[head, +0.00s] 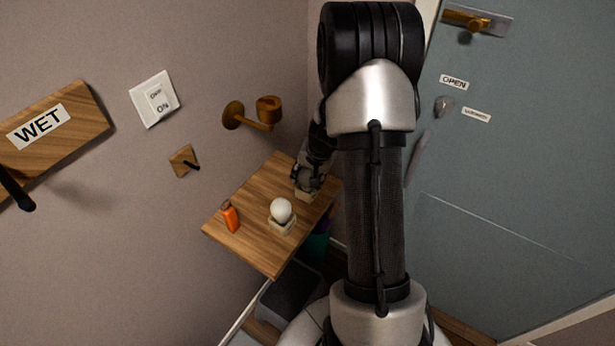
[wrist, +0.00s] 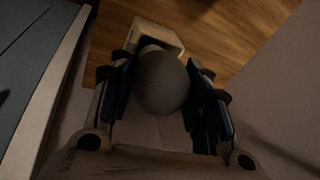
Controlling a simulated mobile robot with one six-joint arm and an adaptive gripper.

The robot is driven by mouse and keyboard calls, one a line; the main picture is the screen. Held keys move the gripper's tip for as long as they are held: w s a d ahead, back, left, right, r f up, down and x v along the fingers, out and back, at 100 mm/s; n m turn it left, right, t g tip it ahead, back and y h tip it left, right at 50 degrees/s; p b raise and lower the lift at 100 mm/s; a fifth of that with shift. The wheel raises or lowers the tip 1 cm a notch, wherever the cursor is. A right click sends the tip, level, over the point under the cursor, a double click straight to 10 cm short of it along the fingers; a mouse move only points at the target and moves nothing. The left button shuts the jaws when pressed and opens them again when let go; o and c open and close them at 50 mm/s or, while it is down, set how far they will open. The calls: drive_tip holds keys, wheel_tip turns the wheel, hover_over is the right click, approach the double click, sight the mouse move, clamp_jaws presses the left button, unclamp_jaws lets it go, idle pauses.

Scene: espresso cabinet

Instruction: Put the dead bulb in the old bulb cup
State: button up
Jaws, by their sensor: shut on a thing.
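A grey, darkened bulb (wrist: 162,85) is between the two fingers of my gripper (wrist: 160,95), which is shut on it. The bulb's narrow end points into or just over the opening of a pale square cup (wrist: 143,31); I cannot tell whether it rests inside. In the head view my gripper (head: 307,184) is low over the far right of the wooden shelf, at the pale cup (head: 304,196), and hides the grey bulb. A white bulb (head: 281,209) stands in another pale cup (head: 282,226) nearer the front of the shelf.
The small wooden shelf (head: 255,203) also carries an orange bottle-like object (head: 230,217) at its left. A brass wall fixture (head: 250,115), a switch plate (head: 154,98) and a wooden hook (head: 184,161) are on the wall. The door (head: 510,180) is at right.

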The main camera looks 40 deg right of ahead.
drive_tip(key=o, duration=1.2)
drive_tip(key=shift+c, duration=0.2)
